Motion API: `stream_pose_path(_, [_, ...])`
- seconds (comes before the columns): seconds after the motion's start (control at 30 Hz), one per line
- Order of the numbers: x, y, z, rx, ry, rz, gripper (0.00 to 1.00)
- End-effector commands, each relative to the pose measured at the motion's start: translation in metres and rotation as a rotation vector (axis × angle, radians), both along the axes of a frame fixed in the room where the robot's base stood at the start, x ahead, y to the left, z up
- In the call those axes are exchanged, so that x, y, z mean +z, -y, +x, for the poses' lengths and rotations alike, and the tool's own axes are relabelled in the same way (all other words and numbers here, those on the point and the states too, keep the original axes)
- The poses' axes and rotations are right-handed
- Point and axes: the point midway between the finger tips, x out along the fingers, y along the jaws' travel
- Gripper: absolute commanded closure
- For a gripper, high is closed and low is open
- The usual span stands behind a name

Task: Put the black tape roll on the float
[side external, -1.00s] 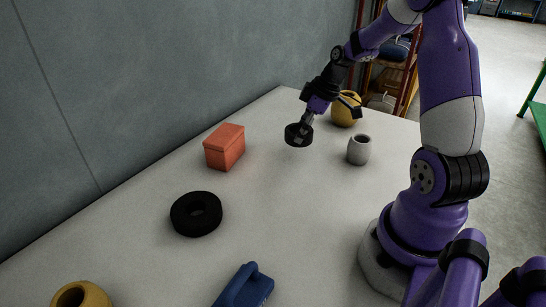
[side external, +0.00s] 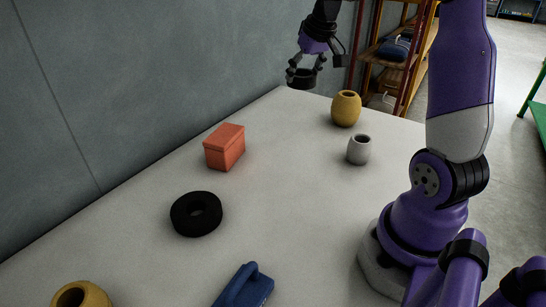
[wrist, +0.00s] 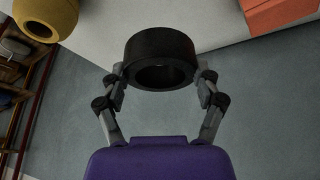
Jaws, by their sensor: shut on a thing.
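My gripper (side external: 306,68) is shut on the black tape roll (side external: 302,82), held in the air around the far end of the table. In the wrist view, the roll (wrist: 160,48) sits between my two fingertips (wrist: 161,88), its hole facing the camera. Two rounded yellow things with an opening look like floats. One yellow float (side external: 346,109) stands at the far right of the table, below and right of my gripper, apart from the roll; it also shows in the wrist view (wrist: 48,14). The other (side external: 81,297) is at the near left, cut off by the picture edge.
An orange-red box (side external: 225,147) stands near the wall. A thick black ring (side external: 196,214) lies mid-table. A grey cup (side external: 359,149) stands near the yellow float. A blue handled tool (side external: 244,287) lies in front. A shelf rack (side external: 400,60) is behind.

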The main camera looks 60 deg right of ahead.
Motion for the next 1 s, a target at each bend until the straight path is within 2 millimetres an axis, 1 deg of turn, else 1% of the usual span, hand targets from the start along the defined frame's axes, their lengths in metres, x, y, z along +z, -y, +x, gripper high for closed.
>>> stream_pose_path(0.03, [0.01, 0.018, 0.0, -0.128, 0.002, -0.002, 0.67])
stream_pose_path(0.1, [0.021, 0.037, -0.003, -0.293, 0.001, 0.0, 0.67])
stream_pose_path(0.13, [0.026, 0.044, -0.004, -0.352, 0.002, 0.001, 0.67])
stream_pose_path(0.23, [0.035, 0.057, -0.008, -0.488, 0.001, 0.002, 0.67])
stream_pose_path(0.33, [0.039, 0.064, -0.011, -0.56, 0.001, 0.001, 0.67])
stream_pose_path(0.4, [0.038, 0.069, -0.014, -0.585, -0.003, 0.001, 0.67])
stream_pose_path(0.47, [0.035, 0.077, -0.018, -0.596, -0.003, 0.001, 0.67])
stream_pose_path(0.57, [0.021, 0.097, -0.028, -0.602, -0.006, 0.002, 0.67])
stream_pose_path(0.7, [-0.002, 0.131, -0.045, -0.6, -0.005, 0.003, 0.67])
stream_pose_path(0.8, [-0.015, 0.151, -0.053, -0.597, -0.004, 0.001, 0.67])
stream_pose_path(0.9, [-0.024, 0.164, -0.059, -0.594, -0.002, 0.002, 0.67])
stream_pose_path(1.0, [-0.028, 0.171, -0.062, -0.591, -0.001, 0.001, 0.67])
